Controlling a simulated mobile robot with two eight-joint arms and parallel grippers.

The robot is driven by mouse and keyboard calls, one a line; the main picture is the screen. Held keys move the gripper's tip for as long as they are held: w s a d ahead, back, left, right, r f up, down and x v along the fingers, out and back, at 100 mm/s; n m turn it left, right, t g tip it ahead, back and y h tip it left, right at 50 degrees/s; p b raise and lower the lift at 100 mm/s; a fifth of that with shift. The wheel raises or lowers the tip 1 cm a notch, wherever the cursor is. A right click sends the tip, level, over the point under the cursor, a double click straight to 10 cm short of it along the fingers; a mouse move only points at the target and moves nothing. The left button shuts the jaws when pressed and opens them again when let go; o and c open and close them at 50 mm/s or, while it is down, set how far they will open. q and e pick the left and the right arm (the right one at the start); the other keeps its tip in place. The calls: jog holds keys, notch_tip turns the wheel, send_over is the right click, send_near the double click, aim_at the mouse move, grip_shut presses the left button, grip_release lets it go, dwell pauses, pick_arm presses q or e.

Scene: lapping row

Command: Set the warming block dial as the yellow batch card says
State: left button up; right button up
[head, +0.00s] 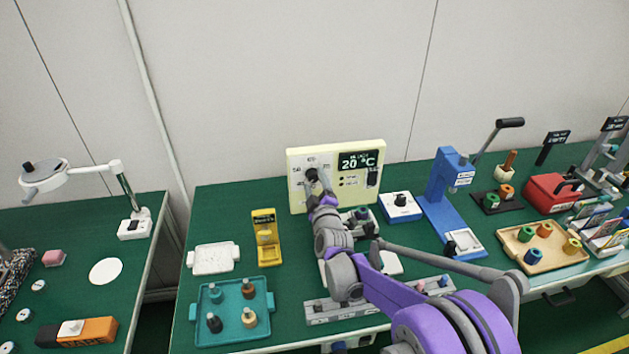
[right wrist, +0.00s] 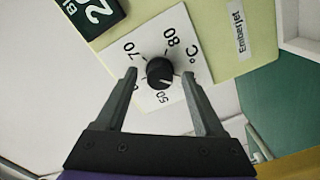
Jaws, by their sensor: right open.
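The warming block (head: 298,198) is a cream upright panel at the back of the green bench, with a dark display reading 20 °C. Its dial (right wrist: 160,71) is a black knob on a white scale plate with 50, 70, 80 and °C readable; my left-hand finger partly covers another mark. My right gripper (right wrist: 159,76) is open, with its fingertips either side of the knob and no clear grip on it. In the head view the right gripper (head: 318,180) covers part of the dial. A yellow card stand (head: 267,241) stands left of the block; its writing is too small to read.
A blue press (head: 440,200) and a white box with a black knob (head: 400,207) stand right of the block.

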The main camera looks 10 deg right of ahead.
jog(key=shift+w, duration=0.55)
jog(key=shift+c, duration=0.2)
grip_shut()
